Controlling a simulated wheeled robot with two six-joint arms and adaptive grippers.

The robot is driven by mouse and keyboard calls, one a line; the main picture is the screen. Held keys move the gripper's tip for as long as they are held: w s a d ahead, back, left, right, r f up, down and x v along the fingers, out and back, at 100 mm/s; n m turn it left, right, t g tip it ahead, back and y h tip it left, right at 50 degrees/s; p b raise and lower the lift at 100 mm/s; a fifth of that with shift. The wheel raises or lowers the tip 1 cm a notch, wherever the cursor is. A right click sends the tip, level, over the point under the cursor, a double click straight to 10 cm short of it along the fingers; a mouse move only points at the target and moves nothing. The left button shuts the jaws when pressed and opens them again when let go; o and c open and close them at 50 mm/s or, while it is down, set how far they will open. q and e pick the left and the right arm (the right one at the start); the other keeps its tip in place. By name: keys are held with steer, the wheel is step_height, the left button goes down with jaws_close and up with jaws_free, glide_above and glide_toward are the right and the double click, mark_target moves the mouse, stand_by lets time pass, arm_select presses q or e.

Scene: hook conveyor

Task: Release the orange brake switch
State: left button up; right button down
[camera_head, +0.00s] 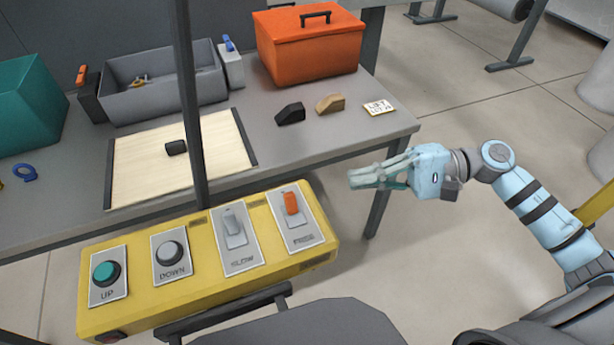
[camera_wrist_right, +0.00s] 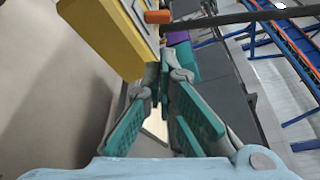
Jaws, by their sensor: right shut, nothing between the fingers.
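The orange brake switch (camera_head: 291,203) stands on the rightmost plate of the yellow control box (camera_head: 180,296), on a panel whose label is hard to read. In the right wrist view an orange tip (camera_wrist_right: 158,17) shows at the top, beside the yellow box (camera_wrist_right: 105,35). My right gripper (camera_head: 352,180) is shut and empty. My left gripper is in neither view.
The box also carries a teal UP button (camera_head: 105,272), a grey DOWN button (camera_head: 170,253) and a grey lever (camera_head: 233,225). A dark upright post (camera_head: 190,110) rises behind the box. The grey table (camera_head: 300,148) holds an orange toolbox (camera_head: 308,50). Open floor lies right of the table.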

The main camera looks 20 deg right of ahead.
mark_target(301, 195)
steer(key=p+x, duration=0.1)
steer(key=x, duration=0.2)
steer(key=p+x, duration=0.1)
steer(key=x, duration=0.2)
steer(key=p+x, duration=0.1)
steer(key=x, duration=0.3)
steer(key=shift+r, duration=0.3)
steer(key=shift+w+a+f, duration=0.2)
steer(key=shift+a, duration=0.25)
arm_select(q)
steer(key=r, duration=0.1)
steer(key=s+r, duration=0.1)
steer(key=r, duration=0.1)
arm_select(e)
steer(key=shift+d, duration=0.1)
